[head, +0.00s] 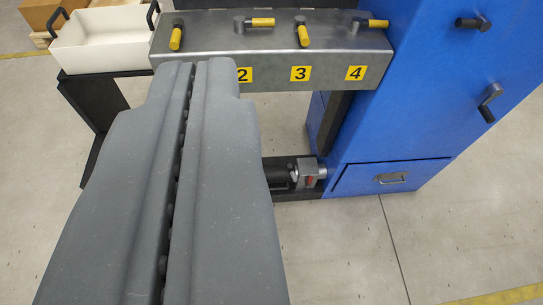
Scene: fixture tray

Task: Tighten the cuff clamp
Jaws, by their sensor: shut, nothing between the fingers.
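My gripper (192,66) is shut and empty, its two grey fingers pressed together with only a thin seam between them. It fills the left middle of the head view, with its tips over the front of a grey metal box (205,28). On top of the box are several black-and-yellow levers, such as one at the left (176,35) and one above label 3 (303,32). Labels 2, 3 and 4 show; the face left of 2 is partly hidden by my fingers. A small grey block fitting with a red mark (309,173) sits low between box and cabinet. I cannot tell which part is the cuff clamp.
A blue cabinet (400,120) stands at the right, with a black knob (472,23), a crank handle (490,102) and a closed drawer (391,178). A white tray (100,42) stands at the upper left. The floor at the lower right is clear.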

